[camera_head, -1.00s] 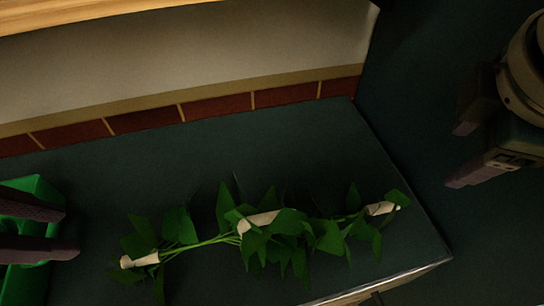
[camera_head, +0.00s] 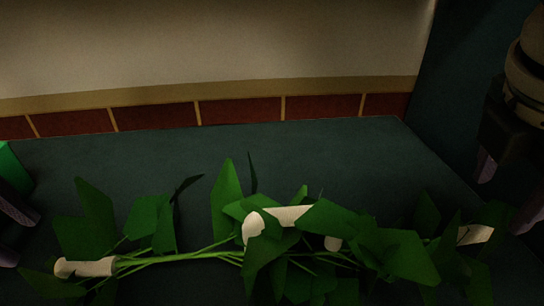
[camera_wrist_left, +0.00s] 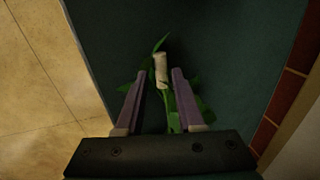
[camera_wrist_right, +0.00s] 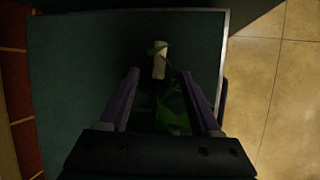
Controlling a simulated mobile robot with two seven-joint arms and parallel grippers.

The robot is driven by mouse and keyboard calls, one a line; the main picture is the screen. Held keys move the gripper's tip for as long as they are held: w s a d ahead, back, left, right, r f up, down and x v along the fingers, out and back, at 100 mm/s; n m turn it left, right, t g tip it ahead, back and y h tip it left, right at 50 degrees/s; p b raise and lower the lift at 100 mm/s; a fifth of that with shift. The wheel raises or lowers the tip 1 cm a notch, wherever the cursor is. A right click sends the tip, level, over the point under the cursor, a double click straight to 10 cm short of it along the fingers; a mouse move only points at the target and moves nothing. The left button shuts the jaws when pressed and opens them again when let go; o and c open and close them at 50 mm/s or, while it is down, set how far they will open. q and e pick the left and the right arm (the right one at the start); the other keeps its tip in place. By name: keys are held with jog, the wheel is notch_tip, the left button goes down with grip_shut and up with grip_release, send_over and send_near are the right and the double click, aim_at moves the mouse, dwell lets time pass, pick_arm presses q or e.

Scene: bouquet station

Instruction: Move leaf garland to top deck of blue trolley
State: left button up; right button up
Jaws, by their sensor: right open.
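The leaf garland (camera_head: 280,255), green leaves on stems with several pale wraps, lies lengthwise along the dark counter. My left gripper (camera_head: 14,235) is open at the left edge of the head view, beside the garland's left end. In the left wrist view, a pale wrap (camera_wrist_left: 160,70) and leaves show between and beyond its spread fingers. My right gripper (camera_head: 506,192) is open at the right edge, near the garland's right end. In the right wrist view, a pale wrap (camera_wrist_right: 160,60) lies ahead between its fingers. No blue trolley is recognisable in these views.
The dark counter (camera_head: 330,160) is bare behind the garland. A pale wall (camera_head: 220,50) with a red tile band (camera_head: 240,111) stands behind it. A green object (camera_head: 12,168) is at the left edge. Tan floor (camera_wrist_left: 35,80) lies beyond the counter edge.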

aim_at(60, 264)
pick_arm(q)
jog(key=f, duration=0.3)
jog(key=w+f, duration=0.1)
jog(key=f, duration=0.2)
jog(key=w+f, duration=0.1)
jog(key=f, duration=0.2)
jog(key=shift+f, duration=0.4)
pick_arm(e)
jog(key=x, duration=1)
pick_arm(q)
jog(key=shift+c, duration=0.4)
pick_arm(e)
jog(key=shift+c, duration=0.2)
pick_arm(q)
grip_shut()
pick_arm(e)
jog(key=c, duration=0.6)
grip_shut()
pick_arm(q)
jog(key=shift+r, duration=0.1)
pick_arm(e)
jog(key=shift+r, duration=0.1)
